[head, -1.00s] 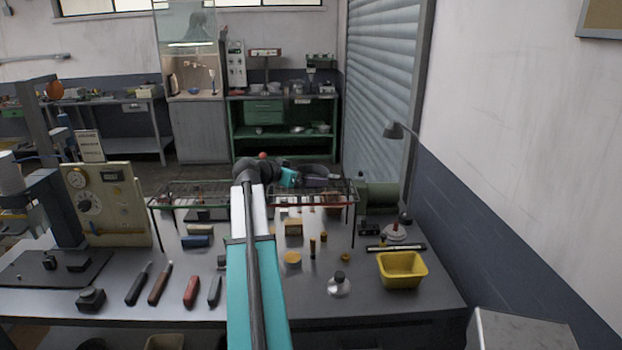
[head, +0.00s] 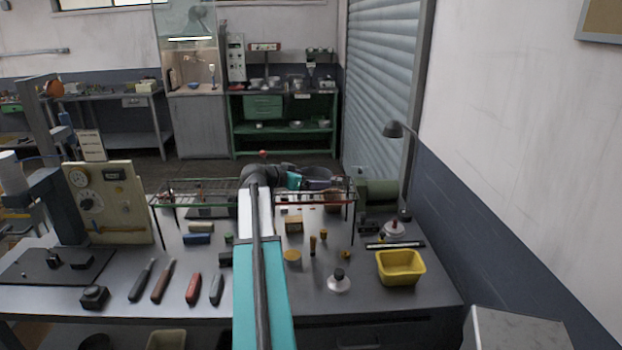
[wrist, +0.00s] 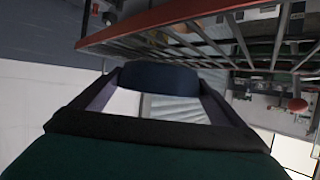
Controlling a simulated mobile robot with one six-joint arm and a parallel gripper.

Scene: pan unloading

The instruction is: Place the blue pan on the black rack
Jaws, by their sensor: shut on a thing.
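In the head view, my gripper (head: 330,184) is at the right part of the wire rack (head: 172,181), at about the height of its top in the picture. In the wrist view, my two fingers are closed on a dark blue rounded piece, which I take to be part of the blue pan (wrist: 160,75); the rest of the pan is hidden. The rack's grey bars and red edge (wrist: 165,22) pass just above and right of the pan in the picture. I cannot tell whether pan and rack touch.
The rack stands on a grey bench holding a yellow bin (head: 401,268), several hand tools, small brass parts and a gauge panel (head: 108,203). A lamp (head: 394,130) and a green cylinder (head: 378,193) stand right of the rack. A wall closes off the right.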

